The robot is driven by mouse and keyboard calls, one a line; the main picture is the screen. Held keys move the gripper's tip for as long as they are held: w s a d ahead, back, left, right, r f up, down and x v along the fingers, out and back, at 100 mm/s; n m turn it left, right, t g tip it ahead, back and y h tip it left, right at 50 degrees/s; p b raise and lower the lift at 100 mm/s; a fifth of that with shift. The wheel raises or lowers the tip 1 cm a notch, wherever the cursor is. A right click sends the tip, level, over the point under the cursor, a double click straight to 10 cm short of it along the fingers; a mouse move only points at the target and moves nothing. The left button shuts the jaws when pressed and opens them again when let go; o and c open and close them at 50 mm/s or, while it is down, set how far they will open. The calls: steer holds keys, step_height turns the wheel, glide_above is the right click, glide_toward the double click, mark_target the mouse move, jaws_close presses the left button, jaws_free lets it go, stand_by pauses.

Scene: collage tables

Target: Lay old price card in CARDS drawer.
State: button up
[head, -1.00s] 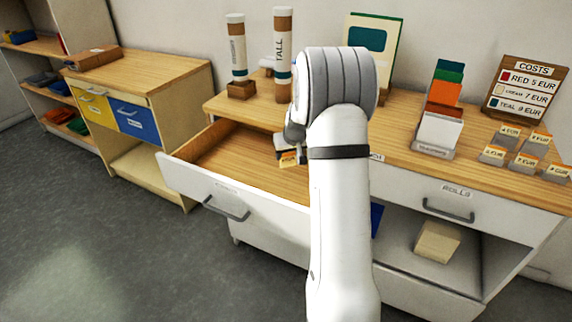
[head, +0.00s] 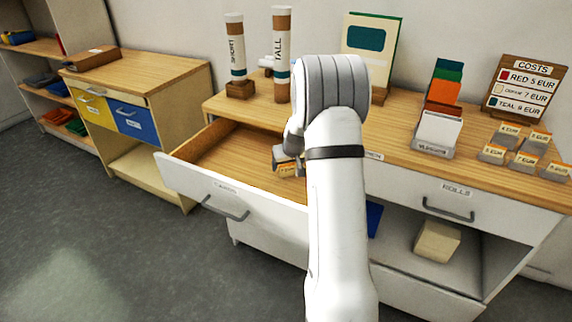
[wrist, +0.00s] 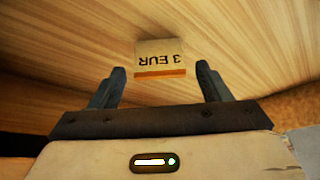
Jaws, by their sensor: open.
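The old price card (wrist: 161,55), cream with an orange strip, reads "3 EUR" upside down in the wrist view. It lies on the wooden floor of the open CARDS drawer (head: 234,155), just beyond my fingertips. My gripper (wrist: 160,80) is open, its two fingers apart with nothing between them. In the head view my gripper (head: 285,165) is low inside the drawer, partly hidden by my arm. A small part of the card (head: 287,171) shows there by the fingers.
The drawer front (head: 230,200) sticks out into the room. SHORT (head: 237,60) and TALL (head: 281,60) tubes stand on the counter behind. Several price cards in holders (head: 522,150) stand at right, near the COSTS board (head: 523,88). The drawer's left part is empty.

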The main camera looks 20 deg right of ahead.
steer(key=shift+s+r, duration=0.15)
steer(key=shift+r, duration=0.45)
steer(key=v, duration=1)
steer(key=s+a+r+g, duration=0.1)
steer(key=s+a+r, duration=0.4)
steer(key=s+a, duration=0.6)
steer(key=s+a+g, duration=0.1)
steer(key=s+a, duration=0.3)
steer(key=s, duration=0.5)
steer(key=s+a+n+g, duration=0.1)
steer(key=s+a, duration=0.3)
steer(key=s, duration=0.6)
steer(key=shift+a+y+p, duration=0.3)
steer(key=shift+a+p, duration=0.05)
steer(key=w+p+v, duration=0.1)
steer(key=p+v, duration=0.5)
steer(key=shift+r, duration=0.55)
